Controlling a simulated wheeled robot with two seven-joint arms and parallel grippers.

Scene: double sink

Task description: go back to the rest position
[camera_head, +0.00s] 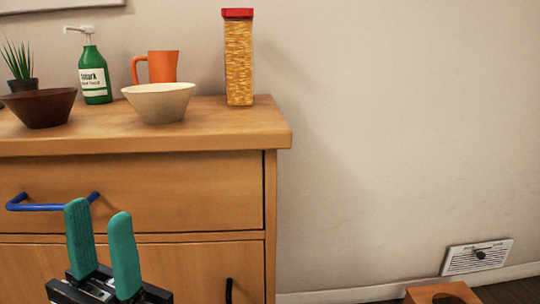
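My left gripper (104,250) shows at the lower left, with two teal fingers pointing up on a black body. The fingers are apart, and I see nothing between them. It is in front of the wooden cabinet (190,193), below the countertop and near the blue drawer handle (52,206). From this view I cannot tell how far it is from the drawer. My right gripper is not in view.
On the countertop (215,128) stand a dark bowl (42,110), a cream bowl (158,104), an orange mug (160,66), a green pump bottle (94,76), a plant (20,66) and a tall red-lidded container (239,58). The wall at right is bare above a vent (477,256).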

